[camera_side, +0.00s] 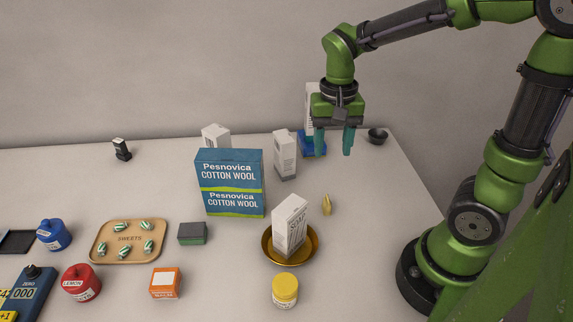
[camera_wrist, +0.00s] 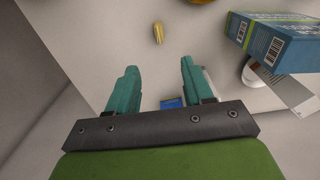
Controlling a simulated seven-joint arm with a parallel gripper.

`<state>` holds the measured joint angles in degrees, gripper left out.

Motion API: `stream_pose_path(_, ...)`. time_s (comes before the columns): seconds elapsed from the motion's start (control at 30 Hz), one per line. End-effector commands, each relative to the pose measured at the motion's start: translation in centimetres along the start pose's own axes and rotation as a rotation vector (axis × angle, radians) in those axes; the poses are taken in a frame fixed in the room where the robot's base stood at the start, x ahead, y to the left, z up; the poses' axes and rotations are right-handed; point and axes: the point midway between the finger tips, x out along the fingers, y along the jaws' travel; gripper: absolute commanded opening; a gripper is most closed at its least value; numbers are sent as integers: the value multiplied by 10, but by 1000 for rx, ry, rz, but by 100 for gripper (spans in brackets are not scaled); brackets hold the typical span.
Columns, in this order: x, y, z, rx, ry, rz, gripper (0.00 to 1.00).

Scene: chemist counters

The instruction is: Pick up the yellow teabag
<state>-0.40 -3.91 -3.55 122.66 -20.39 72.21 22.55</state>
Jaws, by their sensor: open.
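The yellow teabag (camera_side: 327,204) is a small yellow piece on the counter, right of the blue cotton wool box and just behind the brass bowl in the side view. In the wrist view the teabag (camera_wrist: 158,33) lies alone near the top, beyond the fingertips and between their lines. My gripper (camera_side: 333,154) is open and empty, with its two teal fingers pointing down, above and behind the teabag. In the wrist view my gripper (camera_wrist: 157,72) shows both fingers apart with nothing between them.
The cotton wool box (camera_side: 232,183) and a white carton (camera_side: 285,155) stand left of the teabag. A brass bowl (camera_side: 310,254) holding a white box (camera_side: 290,227) is in front. A dark small bowl (camera_side: 377,136) is at the back right. The counter right of the teabag is clear.

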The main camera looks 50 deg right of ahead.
Motion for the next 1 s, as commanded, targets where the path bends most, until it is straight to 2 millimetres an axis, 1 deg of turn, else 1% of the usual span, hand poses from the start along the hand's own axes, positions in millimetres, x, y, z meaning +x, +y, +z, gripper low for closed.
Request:
stream_pose_path(0.03, 12, 1, 1, -1, -6, 6, 51)
stream_pose_path(0.2, 50, 1, 1, -2, -6, 5, 51)
stream_pose_path(0.3, 70, 1, 1, -2, -5, 4, 51)
stream_pose_path(0.4, 85, 1, 1, -3, -3, 2, 51)
stream_pose_path(0.67, 104, 1, 0, -2, -2, 0, 51)
stream_pose_path(0.9, 140, 4, -2, -3, -3, 1, 51)
stream_pose_path(1.0, 147, 4, -2, -3, -1, -1, 51)
